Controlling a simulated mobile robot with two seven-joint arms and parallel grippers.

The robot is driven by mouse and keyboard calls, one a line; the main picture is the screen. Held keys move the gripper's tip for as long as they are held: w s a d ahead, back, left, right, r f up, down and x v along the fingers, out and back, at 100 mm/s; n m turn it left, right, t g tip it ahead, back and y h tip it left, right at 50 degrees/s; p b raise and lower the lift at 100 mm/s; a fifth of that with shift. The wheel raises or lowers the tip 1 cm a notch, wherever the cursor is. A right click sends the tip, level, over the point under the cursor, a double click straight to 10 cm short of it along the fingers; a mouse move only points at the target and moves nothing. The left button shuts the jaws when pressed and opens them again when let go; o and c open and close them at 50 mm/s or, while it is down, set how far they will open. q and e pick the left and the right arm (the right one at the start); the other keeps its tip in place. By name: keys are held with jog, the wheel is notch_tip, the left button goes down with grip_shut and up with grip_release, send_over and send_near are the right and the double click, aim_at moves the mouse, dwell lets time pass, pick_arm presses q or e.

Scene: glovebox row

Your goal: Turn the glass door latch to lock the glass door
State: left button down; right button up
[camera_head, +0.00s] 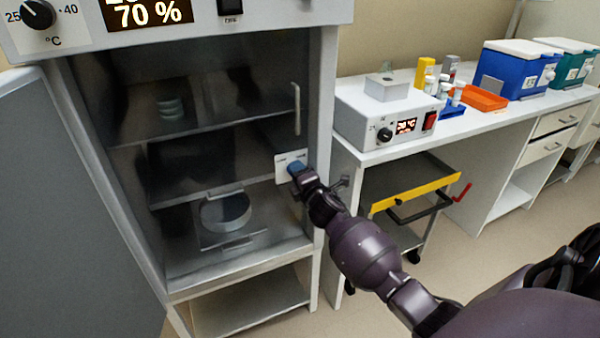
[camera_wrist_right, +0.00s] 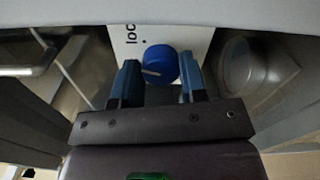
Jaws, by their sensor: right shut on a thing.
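The glass door (camera_head: 215,130) looks shut across the front of the incubator, with a vertical handle (camera_head: 297,108) near its right edge. The glass door latch is a round blue knob (camera_wrist_right: 160,64) with a white mark, on a white label plate (camera_head: 284,163). In the right wrist view, part of a word, "loc", shows on the plate; the rest is cut off. The knob's white mark points roughly left in that view. My right gripper (camera_head: 297,169) is at the latch, its two blue fingers (camera_wrist_right: 158,82) on either side of the knob, shut on it. My left gripper is out of view.
The grey outer door (camera_head: 70,200) stands open at the left. A white bench (camera_head: 480,125) at the right carries a small heater box, tube racks, an orange tray and coolers. A cart with a yellow edge (camera_head: 415,193) stands under the bench, close to my right arm.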

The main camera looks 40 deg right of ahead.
jog(key=shift+m+p, duration=0.6)
jog(key=shift+m, duration=1.9)
jog(key=shift+f+m, duration=0.1)
jog(key=shift+m, duration=0.2)
jog(key=o, duration=0.9)
jog(key=shift+o, duration=0.2)
jog(key=p+v, duration=0.1)
jog(key=v, duration=0.9)
jog(key=shift+s+a+p, duration=0.2)
jog(key=shift+s+p, duration=0.15)
jog(key=shift+p, duration=0.05)
